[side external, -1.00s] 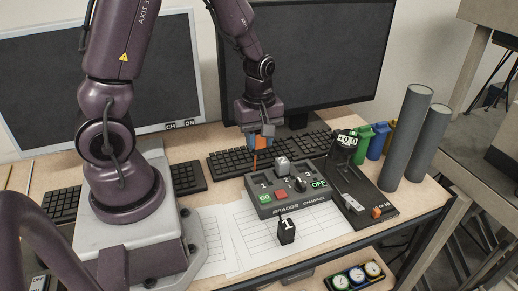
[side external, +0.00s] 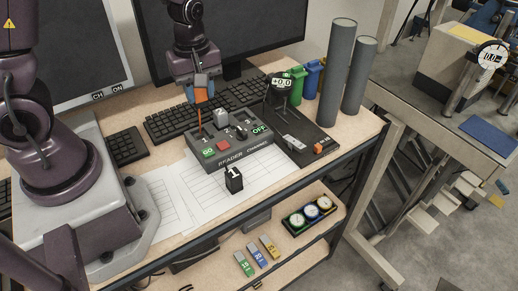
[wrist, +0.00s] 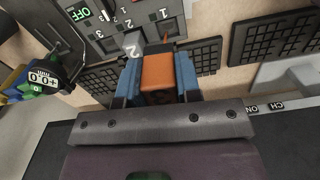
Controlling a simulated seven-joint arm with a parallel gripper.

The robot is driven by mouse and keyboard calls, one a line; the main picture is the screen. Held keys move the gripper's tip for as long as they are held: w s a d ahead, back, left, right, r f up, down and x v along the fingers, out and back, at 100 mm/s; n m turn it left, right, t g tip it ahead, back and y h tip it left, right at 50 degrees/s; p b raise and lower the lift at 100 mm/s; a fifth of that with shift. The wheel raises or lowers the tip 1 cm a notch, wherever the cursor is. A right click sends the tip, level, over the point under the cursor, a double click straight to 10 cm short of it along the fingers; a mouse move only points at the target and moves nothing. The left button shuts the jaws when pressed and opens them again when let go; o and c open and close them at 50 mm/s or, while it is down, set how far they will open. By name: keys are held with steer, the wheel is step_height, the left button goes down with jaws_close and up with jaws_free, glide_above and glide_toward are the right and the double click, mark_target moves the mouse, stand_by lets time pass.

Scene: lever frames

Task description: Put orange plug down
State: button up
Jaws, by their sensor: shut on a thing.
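My gripper (side external: 201,88) has blue fingers and is shut on the orange plug (side external: 202,97), above the back left part of the grey reader box. In the wrist view the orange plug (wrist: 158,72) sits between the two blue fingers. A thin orange part hangs below the fingers toward the box; whether its tip touches the box is unclear. The reader box (side external: 231,159) has numbered positions, a green GO button, a red button and a dark knob. A grey block (side external: 221,117) marked 2 in the wrist view stands on its back part.
A black block (side external: 233,180) marked 1 stands on paper sheets in front of the box. A black panel (side external: 300,128) with a small orange piece lies to the right, near grey cylinders (side external: 338,70). Keyboards (side external: 172,122) lie behind. A lower shelf holds gauges (side external: 310,214).

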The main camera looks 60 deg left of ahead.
steer(key=d+m, duration=0.1)
steer(key=d, duration=0.5)
steer(key=n, duration=0.2)
glide_above(273, 169)
steer(key=f, duration=1)
steer(key=shift+s+f, duration=0.25)
steer(key=shift+s, duration=0.1)
steer(key=shift+w+f, duration=0.15)
steer(key=shift+f, duration=0.05)
steer(key=shift+w+f, duration=0.15)
steer(key=shift+f, duration=0.8)
steer(key=shift+w+f, duration=0.1)
steer(key=shift+f, duration=0.8)
steer(key=shift+f, duration=0.1)
steer(key=o, duration=0.9)
